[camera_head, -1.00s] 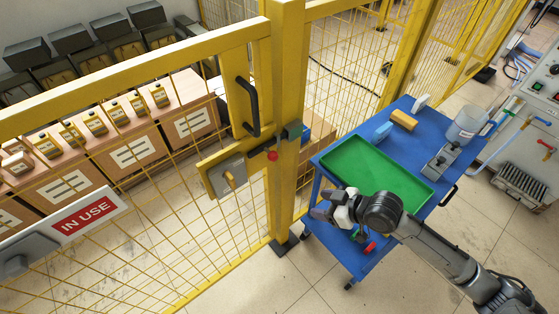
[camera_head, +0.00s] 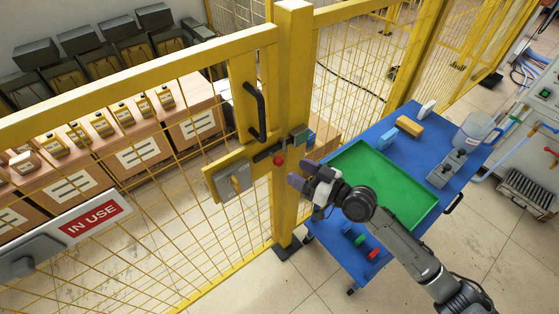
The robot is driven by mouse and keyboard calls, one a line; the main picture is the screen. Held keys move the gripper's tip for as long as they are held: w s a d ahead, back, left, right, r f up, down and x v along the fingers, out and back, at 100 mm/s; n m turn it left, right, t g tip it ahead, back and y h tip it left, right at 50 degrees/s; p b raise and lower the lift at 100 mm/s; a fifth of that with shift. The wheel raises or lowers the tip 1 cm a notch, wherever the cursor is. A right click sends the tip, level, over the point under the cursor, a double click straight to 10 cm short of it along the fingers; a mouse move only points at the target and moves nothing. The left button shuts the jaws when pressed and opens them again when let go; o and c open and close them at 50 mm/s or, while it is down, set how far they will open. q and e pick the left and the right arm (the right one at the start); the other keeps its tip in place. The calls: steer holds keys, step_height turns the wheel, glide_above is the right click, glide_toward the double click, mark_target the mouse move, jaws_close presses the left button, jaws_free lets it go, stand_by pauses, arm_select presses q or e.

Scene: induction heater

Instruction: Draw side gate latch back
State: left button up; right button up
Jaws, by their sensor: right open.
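The side gate latch (camera_head: 268,152) is a dark bar between a plate on the yellow gate and the gate post (camera_head: 292,110). A red knob (camera_head: 278,161) sits at its post end. A grey block (camera_head: 298,137) is fixed on the post. My left gripper is out of view.
A black handle (camera_head: 256,112) stands upright on the gate. A blue cart (camera_head: 450,188) with a green tray (camera_head: 385,185) stands right of the post, under my right arm. An IN USE sign (camera_head: 92,216) hangs at left.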

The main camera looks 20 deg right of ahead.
mark_target(282, 164)
steer(key=shift+x, duration=3.35)
steer(key=shift+f, duration=0.1)
jaws_close()
